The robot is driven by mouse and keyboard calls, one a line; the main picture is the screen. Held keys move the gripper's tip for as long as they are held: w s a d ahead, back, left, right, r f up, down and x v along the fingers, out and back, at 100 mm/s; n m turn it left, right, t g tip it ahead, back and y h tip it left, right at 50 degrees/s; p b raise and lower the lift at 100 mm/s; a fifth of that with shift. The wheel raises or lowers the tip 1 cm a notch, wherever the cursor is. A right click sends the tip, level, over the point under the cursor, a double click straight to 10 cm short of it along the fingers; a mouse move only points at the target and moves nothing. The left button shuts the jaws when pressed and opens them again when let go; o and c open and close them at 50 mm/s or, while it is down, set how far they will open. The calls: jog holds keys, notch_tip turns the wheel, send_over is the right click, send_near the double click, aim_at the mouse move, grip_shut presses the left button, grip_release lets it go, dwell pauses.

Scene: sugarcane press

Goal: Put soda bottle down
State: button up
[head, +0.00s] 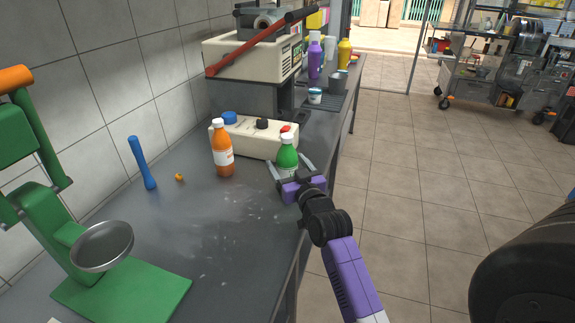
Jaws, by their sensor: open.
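Two soda bottles stand upright on the grey counter (215,222). The orange bottle (221,140) has a white cap and a white label. The green bottle (287,153) with a white cap stands to its right, near the counter's front edge. My gripper (290,166) is at the green bottle, with its fingers spread to either side of it. The fingers are open, and the lower part of the green bottle is partly hidden by my gripper. I cannot tell whether a finger touches the bottle.
A cream box (255,137) stands just behind the bottles. The sugarcane press (262,52) with a red lever is farther back. A green juicer (50,215), a blue stick (141,160) and a small orange item (179,177) are at left. The counter's near middle is clear.

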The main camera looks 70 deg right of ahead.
jog(key=shift+r, duration=0.15)
jog(key=v, duration=1.2)
jog(key=a+f+y, duration=0.1)
jog(key=a, duration=0.2)
jog(key=a+f+n, duration=0.1)
jog(key=a, duration=0.2)
jog(key=a+f+n+t+y, duration=0.1)
jog(key=a, duration=0.2)
jog(key=shift+f+y, duration=0.15)
jog(key=shift+y, duration=0.15)
jog(key=a+y, duration=0.1)
jog(key=a, duration=0.2)
jog(key=s+a+f+n+y, duration=0.1)
jog(key=a, duration=0.2)
jog(key=s+a+f+n+t+y, duration=0.1)
jog(key=a, duration=0.2)
jog(key=shift+s+a, duration=0.1)
jog(key=shift+a, duration=0.05)
jog(key=s+a+r+n+y, duration=0.1)
jog(key=s+a+n+y, duration=0.4)
jog(key=s+a, duration=0.7)
jog(key=a+y, duration=0.2)
jog(key=a, duration=0.1)
jog(key=shift+a, duration=0.4)
